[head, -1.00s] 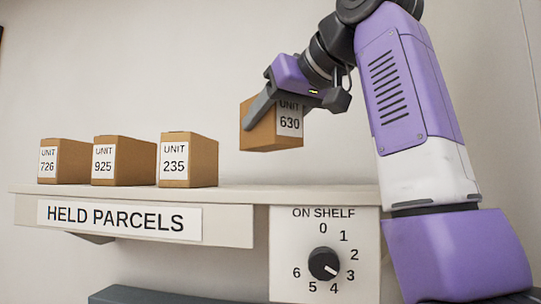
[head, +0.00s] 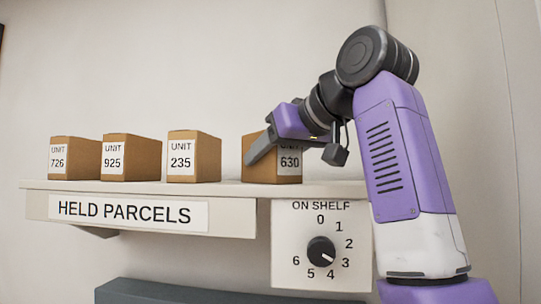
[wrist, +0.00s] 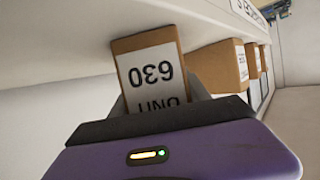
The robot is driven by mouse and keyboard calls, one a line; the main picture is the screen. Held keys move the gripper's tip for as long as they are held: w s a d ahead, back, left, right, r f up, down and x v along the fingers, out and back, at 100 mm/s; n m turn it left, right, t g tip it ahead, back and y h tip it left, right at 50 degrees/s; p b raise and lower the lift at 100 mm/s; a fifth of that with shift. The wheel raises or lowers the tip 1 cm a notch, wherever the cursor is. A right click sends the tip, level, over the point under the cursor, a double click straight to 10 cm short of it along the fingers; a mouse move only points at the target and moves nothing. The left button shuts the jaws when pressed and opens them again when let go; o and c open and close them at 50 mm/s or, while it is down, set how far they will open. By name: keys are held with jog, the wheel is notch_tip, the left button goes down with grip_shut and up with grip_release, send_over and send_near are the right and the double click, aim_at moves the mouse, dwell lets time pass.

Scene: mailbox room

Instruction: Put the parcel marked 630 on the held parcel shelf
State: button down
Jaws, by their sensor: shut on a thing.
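The parcel marked 630 (head: 289,168) is a brown box with a white label, at the right end of the row on the held parcel shelf (head: 235,189). Its bottom appears to meet the shelf top, and it looks upright. My gripper (head: 268,146) is shut on it, with one finger across its front left side. In the wrist view the 630 label (wrist: 152,78) shows upside down beyond the gripper body. The far finger is mostly hidden.
Parcels 726 (head: 80,158), 925 (head: 135,157) and 235 (head: 199,156) stand left of parcel 630, with a gap between 235 and 630. An ON SHELF dial (head: 321,252) hangs under the shelf's right part, its pointer near 3. A dark grey surface (head: 200,291) lies below.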

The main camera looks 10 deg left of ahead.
jog(key=c, duration=0.5)
grip_release()
jog(key=shift+r, duration=0.2)
jog(key=shift+s+d, duration=0.25)
jog(key=b+v, duration=0.3)
jog(key=v, duration=0.8)
jog(key=shift+d+r+b, duration=0.1)
jog(key=shift+r+b, duration=0.05)
jog(key=shift+b, duration=0.2)
jog(key=shift+s, duration=0.15)
